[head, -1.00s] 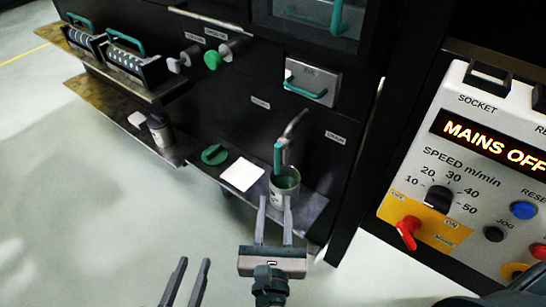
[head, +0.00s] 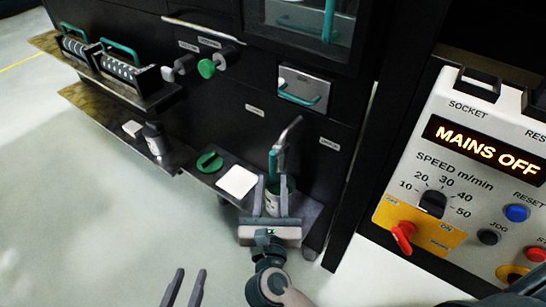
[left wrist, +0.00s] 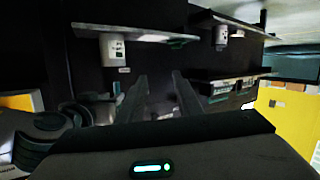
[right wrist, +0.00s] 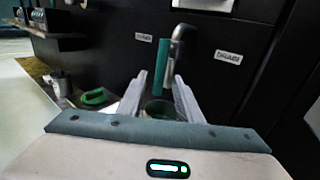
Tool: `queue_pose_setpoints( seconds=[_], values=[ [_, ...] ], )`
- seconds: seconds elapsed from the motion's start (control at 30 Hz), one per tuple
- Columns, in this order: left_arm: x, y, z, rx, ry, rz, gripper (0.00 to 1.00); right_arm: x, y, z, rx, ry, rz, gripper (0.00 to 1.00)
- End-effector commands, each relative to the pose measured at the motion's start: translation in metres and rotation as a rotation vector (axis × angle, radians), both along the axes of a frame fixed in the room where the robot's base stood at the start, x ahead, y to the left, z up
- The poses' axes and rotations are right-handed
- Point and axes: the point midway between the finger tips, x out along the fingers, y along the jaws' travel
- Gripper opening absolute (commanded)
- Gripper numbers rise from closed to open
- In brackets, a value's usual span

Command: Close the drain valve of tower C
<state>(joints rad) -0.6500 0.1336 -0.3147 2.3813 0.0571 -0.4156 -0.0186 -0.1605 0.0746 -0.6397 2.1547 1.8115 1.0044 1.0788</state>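The drain valve is a bent metal pipe (head: 290,133) on the dark machine front, with a green lever (head: 273,163) hanging down. They also show in the right wrist view as pipe (right wrist: 181,48) and upright green lever (right wrist: 162,66). A cup with a green inside (head: 278,199) stands below it, partly hidden by my right gripper (head: 271,180). That gripper is open, its fingers apart; in the right wrist view (right wrist: 162,76) the lever's lower end appears between the fingertips. I cannot tell whether they touch. My left gripper (head: 191,272) is open and empty, low over the floor.
A white card (head: 237,182) and a green round-handled thing (head: 209,162) lie on the shelf (head: 306,212) by the cup. A control panel (head: 467,160) reading MAINS OFF stands at right. A drawer with a green handle (head: 299,94) is above the valve. Floor at left is clear.

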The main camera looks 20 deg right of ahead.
Motion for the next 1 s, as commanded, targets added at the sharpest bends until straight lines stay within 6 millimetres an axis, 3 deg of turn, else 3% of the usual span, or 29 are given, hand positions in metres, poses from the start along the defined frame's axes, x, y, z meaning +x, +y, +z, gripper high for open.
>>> queue_pose_setpoints(
  seconds=[0.3, 0.5, 1.0],
  values=[
    [0.001, 0.000, 0.002, -0.004, -0.014, 0.002, 0.32, 0.055, -0.019, 0.000, -0.003, -0.002, -0.002, 0.32],
    [0.002, -0.002, 0.007, -0.012, -0.037, 0.001, 0.32, 0.079, -0.026, 0.000, -0.002, 0.000, -0.001, 0.32],
    [0.002, -0.004, 0.010, -0.020, -0.052, -0.001, 0.32, 0.089, -0.030, 0.000, -0.001, 0.000, -0.001, 0.32]
  ],
)
